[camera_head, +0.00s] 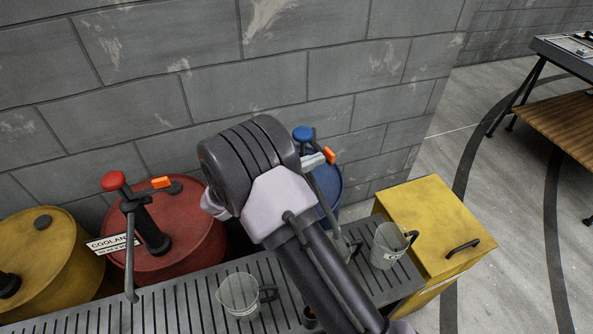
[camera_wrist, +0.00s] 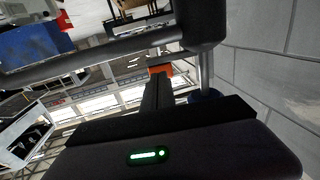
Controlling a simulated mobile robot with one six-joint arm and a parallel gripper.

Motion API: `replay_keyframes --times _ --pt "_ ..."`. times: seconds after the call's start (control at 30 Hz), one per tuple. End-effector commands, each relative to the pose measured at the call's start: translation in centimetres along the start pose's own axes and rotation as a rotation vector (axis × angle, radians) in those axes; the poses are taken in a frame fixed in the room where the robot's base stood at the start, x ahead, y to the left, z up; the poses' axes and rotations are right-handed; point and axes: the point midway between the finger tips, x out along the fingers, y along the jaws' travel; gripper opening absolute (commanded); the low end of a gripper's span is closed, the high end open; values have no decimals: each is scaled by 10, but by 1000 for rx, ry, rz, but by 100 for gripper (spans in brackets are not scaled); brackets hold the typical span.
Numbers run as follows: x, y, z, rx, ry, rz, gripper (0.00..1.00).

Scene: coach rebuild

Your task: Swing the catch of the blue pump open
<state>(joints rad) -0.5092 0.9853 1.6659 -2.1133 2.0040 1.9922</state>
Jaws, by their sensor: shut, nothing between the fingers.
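The blue pump stands on a blue drum (camera_head: 332,180) against the wall in the head view, mostly behind my arm. Its blue knob (camera_head: 303,133) shows above my wrist. Its orange catch (camera_head: 330,154) shows just right of my wrist. In the wrist view, my gripper (camera_wrist: 159,76) is shut and empty, its dark fingers pointing up the picture. The orange catch (camera_wrist: 160,68) shows at the fingertips; I cannot tell whether they touch. A dark pump pipe (camera_wrist: 120,47) crosses above. In the head view, my fingers are hidden or hard to make out.
A red drum (camera_head: 190,235) with a red-knobbed pump (camera_head: 115,181) and a yellow drum (camera_head: 50,255) stand left. A slatted grey bench (camera_head: 180,305) in front carries a clear jug (camera_head: 238,294) and another jug (camera_head: 385,247). A yellow cabinet (camera_head: 430,215) stands right.

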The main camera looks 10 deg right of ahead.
Motion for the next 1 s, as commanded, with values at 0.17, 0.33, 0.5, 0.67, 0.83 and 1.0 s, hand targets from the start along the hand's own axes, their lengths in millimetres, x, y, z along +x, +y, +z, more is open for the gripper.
replay_keyframes --times 0.17,0.33,0.5,0.67,0.83,1.0 --pt "10 0 0 -1 0 1 0" --pt "11 0 0 -1 0 1 0" --pt "13 1 1 -1 0 1 0" --pt "25 3 2 -1 0 1 0" --pt "24 3 0 -1 0 0 0" --pt "19 1 2 1 0 1 0"
